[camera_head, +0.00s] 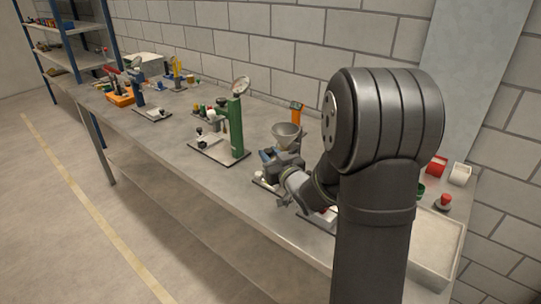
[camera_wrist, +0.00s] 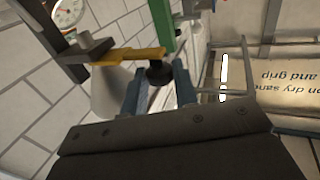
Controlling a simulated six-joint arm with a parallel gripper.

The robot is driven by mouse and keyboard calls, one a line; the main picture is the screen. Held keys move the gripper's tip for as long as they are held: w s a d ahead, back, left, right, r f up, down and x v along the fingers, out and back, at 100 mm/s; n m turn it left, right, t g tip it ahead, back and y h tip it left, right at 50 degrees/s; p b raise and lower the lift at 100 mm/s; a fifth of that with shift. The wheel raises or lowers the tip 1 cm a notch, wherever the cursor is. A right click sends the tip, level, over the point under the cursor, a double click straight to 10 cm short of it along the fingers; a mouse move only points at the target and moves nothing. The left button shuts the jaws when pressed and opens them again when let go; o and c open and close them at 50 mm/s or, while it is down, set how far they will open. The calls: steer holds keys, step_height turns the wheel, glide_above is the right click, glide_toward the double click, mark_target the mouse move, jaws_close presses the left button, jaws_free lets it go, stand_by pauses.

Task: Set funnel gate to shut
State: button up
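The grey funnel (camera_head: 286,131) stands upright on the bench in the head view; its pale cone (camera_wrist: 104,92) is partly hidden behind my gripper in the wrist view. A yellow gate bar (camera_wrist: 125,56) carries a dark round knob (camera_wrist: 159,73). My gripper (camera_wrist: 159,76) is open, its two blue-grey fingers on either side of the knob; small gaps seem to show, but contact is unclear. In the head view my gripper (camera_head: 268,156) is low beside the funnel, and the gate is too small to make out.
A green column (camera_head: 236,128) on a dark base stands left of the funnel; its green post (camera_wrist: 162,24) is near in the wrist view. A printed sign (camera_wrist: 280,80) lies at right there. A pale tray (camera_head: 436,245) and red button (camera_head: 444,201) are right of my arm.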

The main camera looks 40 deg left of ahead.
jaws_close()
steer(key=shift+w, duration=1.3)
steer(key=o, duration=1)
jaws_free()
steer(key=shift+c, duration=0.2)
